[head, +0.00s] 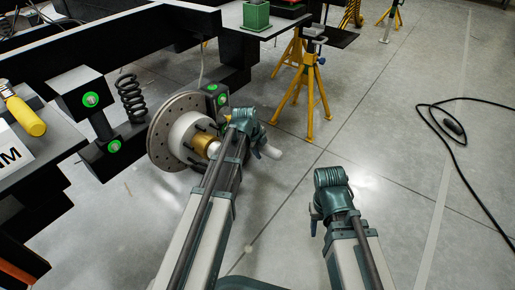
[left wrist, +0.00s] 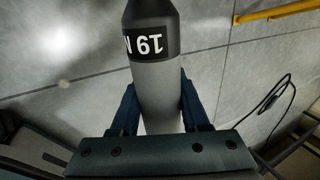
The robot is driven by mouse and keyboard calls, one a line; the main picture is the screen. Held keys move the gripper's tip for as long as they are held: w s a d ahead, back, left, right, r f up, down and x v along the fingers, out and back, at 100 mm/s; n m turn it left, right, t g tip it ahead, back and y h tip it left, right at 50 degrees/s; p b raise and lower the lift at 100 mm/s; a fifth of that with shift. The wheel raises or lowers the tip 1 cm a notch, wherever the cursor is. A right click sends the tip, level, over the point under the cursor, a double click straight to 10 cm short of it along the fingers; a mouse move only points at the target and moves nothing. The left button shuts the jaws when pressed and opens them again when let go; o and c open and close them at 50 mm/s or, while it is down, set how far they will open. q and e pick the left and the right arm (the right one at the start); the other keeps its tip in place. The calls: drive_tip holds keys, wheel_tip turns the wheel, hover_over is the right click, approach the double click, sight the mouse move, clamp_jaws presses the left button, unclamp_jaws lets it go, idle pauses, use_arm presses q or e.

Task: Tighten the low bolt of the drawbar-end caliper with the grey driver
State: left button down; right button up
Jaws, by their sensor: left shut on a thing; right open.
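The grey driver (left wrist: 157,97) fills the middle of the left wrist view, with a dark band printed "19 N" upside down. My left gripper (left wrist: 160,105) is shut on its grey body. In the head view the left gripper (head: 262,143) is just right of the brake disc (head: 160,132), and a pale end of the driver (head: 270,152) shows beside it. The caliper (head: 222,92) is a dark block at the disc's upper right edge with green-ringed bolts; my left arm hides the area below it. My right gripper (head: 316,213) is open and empty over the floor, its fingertips hardly visible.
A black chassis beam (head: 120,42) runs across the upper left. A coil spring (head: 131,97) and a block with a green-ringed bolt (head: 85,92) stand left of the disc. A yellow-handled tool (head: 25,115) lies at far left. A yellow stand (head: 298,85) stands behind; a black cable (head: 455,150) lies right.

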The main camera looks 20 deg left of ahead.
use_arm(q)
drive_tip(key=d, duration=0.1)
drive_tip(key=s+d, duration=0.1)
drive_tip(key=shift+d, duration=0.35)
